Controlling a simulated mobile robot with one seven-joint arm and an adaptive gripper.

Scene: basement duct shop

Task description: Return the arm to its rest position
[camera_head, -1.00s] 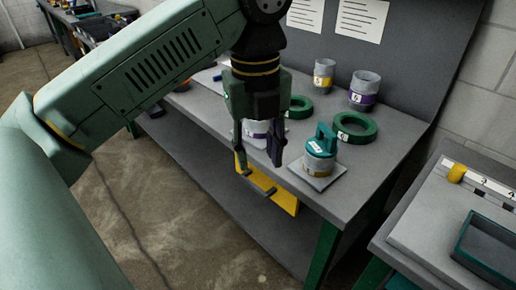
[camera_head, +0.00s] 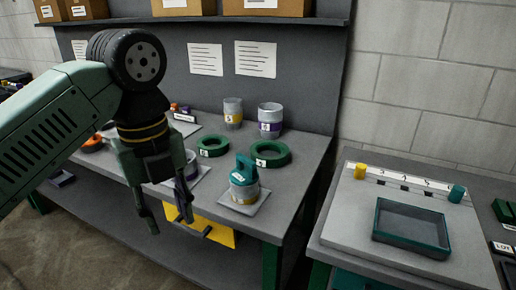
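My gripper (camera_head: 170,226) points down in front of the workbench's near edge, at the left of the view. Its two dark fingers are spread apart with nothing between them. My arm reaches in from the left edge, bent at a dark round joint above the gripper.
The grey workbench (camera_head: 285,197) holds a teal-handled can (camera_head: 244,187), green rings (camera_head: 270,153) and two banded cans (camera_head: 233,112). A yellow bracket (camera_head: 212,233) shows below its edge. A side table (camera_head: 340,236) carries a teal tray (camera_head: 411,228). Boxes (camera_head: 268,8) stand on a shelf above.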

